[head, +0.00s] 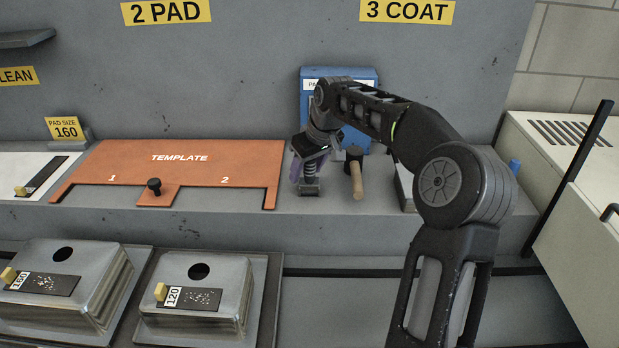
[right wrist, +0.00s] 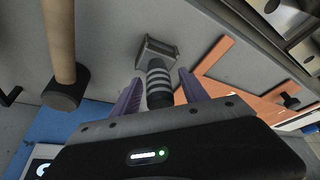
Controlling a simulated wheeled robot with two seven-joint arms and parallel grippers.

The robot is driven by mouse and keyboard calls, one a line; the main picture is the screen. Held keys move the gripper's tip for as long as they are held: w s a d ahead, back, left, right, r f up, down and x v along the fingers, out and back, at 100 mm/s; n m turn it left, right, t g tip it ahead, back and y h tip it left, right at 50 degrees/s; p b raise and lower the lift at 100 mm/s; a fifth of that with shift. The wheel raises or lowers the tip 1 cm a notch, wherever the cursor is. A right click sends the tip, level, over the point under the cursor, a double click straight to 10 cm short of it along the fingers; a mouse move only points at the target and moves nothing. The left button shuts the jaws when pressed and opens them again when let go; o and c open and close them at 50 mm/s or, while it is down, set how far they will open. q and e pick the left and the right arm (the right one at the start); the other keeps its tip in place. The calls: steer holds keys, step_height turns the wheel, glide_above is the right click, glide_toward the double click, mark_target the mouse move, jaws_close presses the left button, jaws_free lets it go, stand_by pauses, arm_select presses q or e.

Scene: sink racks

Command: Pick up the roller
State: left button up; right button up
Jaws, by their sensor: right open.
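My right gripper (head: 309,172) is over the grey ledge, pointing down. In the right wrist view, its two purple fingers (right wrist: 160,88) are open, one on each side of a black-and-grey striped upright handle. That handle belongs to a tool with a square metal foot (right wrist: 157,51), which also shows below the gripper in the head view (head: 309,189). A wooden-handled tool with a dark round head (head: 356,178) lies just right of the gripper; it also shows in the wrist view (right wrist: 62,45). I cannot tell for certain which tool is the roller. My left gripper is out of view.
An orange template plate (head: 180,163) lies left of the gripper. A blue box (head: 362,80) stands behind, partly hidden by my right arm. Two metal blocks (head: 70,265) (head: 213,285) sit lower in front. A pale cabinet (head: 560,155) with a black bar stands at right.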

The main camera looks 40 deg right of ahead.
stand_by(0.4)
jaws_close()
stand_by(0.4)
